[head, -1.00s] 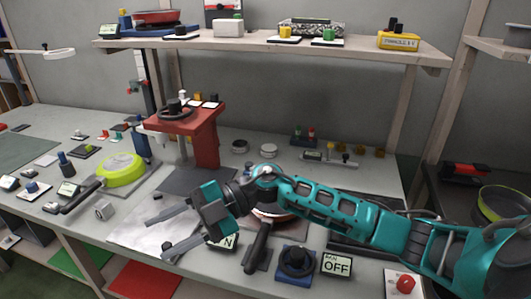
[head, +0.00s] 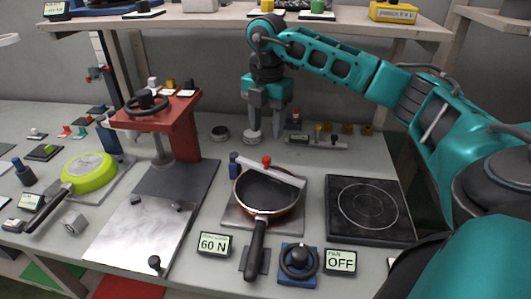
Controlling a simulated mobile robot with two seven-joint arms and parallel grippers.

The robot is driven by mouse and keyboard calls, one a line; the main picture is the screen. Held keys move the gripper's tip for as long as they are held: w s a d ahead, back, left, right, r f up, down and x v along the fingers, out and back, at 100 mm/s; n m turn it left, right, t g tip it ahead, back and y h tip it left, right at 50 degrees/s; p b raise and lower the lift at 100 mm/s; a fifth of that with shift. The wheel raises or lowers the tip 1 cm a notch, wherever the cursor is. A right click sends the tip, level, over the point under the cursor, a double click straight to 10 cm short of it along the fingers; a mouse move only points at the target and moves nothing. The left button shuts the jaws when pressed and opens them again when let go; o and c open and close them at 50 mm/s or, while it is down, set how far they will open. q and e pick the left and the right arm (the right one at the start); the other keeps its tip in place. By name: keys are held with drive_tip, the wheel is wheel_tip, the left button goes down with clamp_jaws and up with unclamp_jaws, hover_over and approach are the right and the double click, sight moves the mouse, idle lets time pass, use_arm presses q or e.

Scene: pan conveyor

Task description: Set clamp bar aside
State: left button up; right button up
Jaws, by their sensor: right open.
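The light grey clamp bar (head: 285,176) with a red knob (head: 266,161) lies across the top of a dark frying pan (head: 262,190) with a copper-coloured rim. The bar's left end is beside a blue post (head: 234,165). The pan sits on a flat plate (head: 233,219), its handle pointing to the front. My right gripper (head: 264,137) is open, pointing down behind the pan, apart from the bar. Its left finger overlaps a small round container (head: 252,141) in the picture; I cannot tell if they touch. My left gripper is not in view.
A red press (head: 184,125) stands left of the pan, and a black hob (head: 341,225) is at its right. A grey rail with small knobs (head: 310,143) lies behind. Displays reading 60 N (head: 213,244) and OFF (head: 340,262) stand in front. A shelf (head: 220,24) runs above.

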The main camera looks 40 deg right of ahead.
sight(266, 158)
wheel_tip(266, 158, down, 9)
drive_tip(key=shift+r, duration=0.2)
clamp_jaws()
idle(0.5)
